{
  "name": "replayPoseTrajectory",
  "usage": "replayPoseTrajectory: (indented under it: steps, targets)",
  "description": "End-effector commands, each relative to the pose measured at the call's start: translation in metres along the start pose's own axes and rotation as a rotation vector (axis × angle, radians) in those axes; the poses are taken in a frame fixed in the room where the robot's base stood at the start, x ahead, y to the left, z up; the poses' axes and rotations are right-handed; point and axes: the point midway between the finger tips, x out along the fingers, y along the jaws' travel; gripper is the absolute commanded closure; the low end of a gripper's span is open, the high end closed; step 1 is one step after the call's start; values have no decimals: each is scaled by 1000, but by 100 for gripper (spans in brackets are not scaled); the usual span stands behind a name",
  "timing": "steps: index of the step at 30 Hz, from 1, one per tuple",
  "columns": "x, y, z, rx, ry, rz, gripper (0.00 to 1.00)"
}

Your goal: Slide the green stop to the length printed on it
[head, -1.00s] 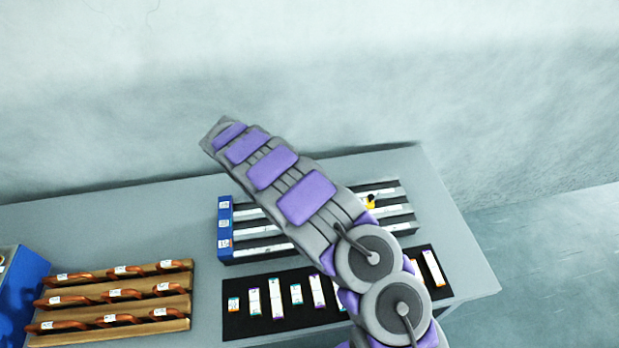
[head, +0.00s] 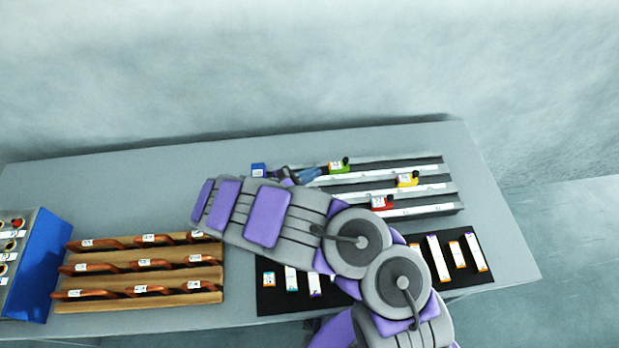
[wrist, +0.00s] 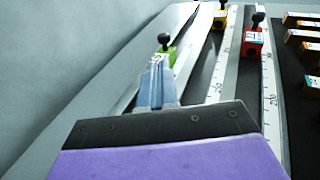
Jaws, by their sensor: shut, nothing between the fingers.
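The green stop (head: 340,167) sits on the back rail of the ruler fixture, with a white label and a black knob on top. It also shows in the wrist view (wrist: 163,60), just beyond my fingertips; its printed number is too small to read. My gripper (head: 312,174) is shut and empty, low over the back rail at the left of the green stop. In the wrist view its blue fingers (wrist: 156,85) point at the stop and hide part of it. I cannot tell whether they touch it.
A yellow stop (head: 407,180) is on the middle rail and a red stop (head: 382,202) on the front rail. A black mat (head: 268,300) with labelled strips lies in front. Wooden racks (head: 140,305) stand at the left. My arm covers the fixture's left part.

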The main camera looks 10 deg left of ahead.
Motion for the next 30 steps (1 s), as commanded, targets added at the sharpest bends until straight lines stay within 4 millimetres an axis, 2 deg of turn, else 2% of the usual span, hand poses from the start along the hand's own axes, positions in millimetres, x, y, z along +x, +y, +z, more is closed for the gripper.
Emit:
replayPoseTrajectory:
  steps: [1, 6, 10, 14, 21, 26, 30]
  targets:
    - [13, -2, 0, 2, -1, -5, 100]
    - [51, -9, 3, 9, 5, -6, 100]
    - [72, -12, 5, 15, 13, -4, 100]
    - [80, -9, 4, 12, 10, -2, 100]
    - [81, -3, 1, 3, 3, -3, 100]
    - [80, -4, 2, 6, 4, -1, 100]
    - [87, -8, 4, 11, 8, -2, 100]
